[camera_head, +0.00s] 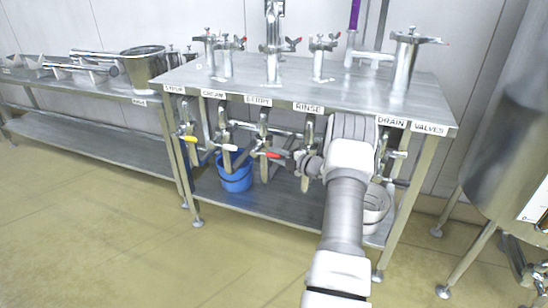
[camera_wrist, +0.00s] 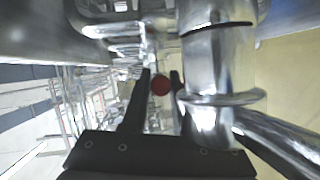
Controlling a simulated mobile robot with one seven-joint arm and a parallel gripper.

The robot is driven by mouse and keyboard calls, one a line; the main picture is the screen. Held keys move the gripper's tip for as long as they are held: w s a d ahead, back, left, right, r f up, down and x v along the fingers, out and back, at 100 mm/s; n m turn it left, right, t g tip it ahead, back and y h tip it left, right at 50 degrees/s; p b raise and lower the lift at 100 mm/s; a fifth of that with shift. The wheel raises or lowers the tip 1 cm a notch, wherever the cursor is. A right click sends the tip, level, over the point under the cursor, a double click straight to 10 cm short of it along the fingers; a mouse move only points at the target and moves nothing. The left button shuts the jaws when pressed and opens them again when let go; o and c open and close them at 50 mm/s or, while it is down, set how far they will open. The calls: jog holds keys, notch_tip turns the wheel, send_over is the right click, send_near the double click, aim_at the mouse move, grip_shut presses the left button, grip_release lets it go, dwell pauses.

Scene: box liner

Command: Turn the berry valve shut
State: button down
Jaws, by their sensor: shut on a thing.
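The berry valve (camera_head: 262,135) hangs under the table edge below the BERRY label (camera_head: 258,100). Its red handle (camera_head: 274,155) points to the right in the head view. My gripper (camera_head: 291,157) reaches in from the right, low under the table, at the handle's end. In the wrist view, the round red end of the handle (camera_wrist: 160,85) sits between the two dark fingers of my gripper (camera_wrist: 161,78). The fingers are shut on it. My wrist hides part of the rinse valve area in the head view.
A thick metal pipe (camera_wrist: 207,75) stands close beside the fingers in the wrist view. A blue bucket (camera_head: 236,172) and a white bucket (camera_head: 375,205) stand on the lower shelf. The floor in front is clear.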

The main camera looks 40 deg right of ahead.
dwell(0.3)
jog(key=c, duration=0.7)
grip_release()
jog(key=p+v, duration=0.4)
jog(key=v, duration=1.3)
jog(key=shift+s+p, duration=0.15)
jog(key=shift+p, duration=0.15)
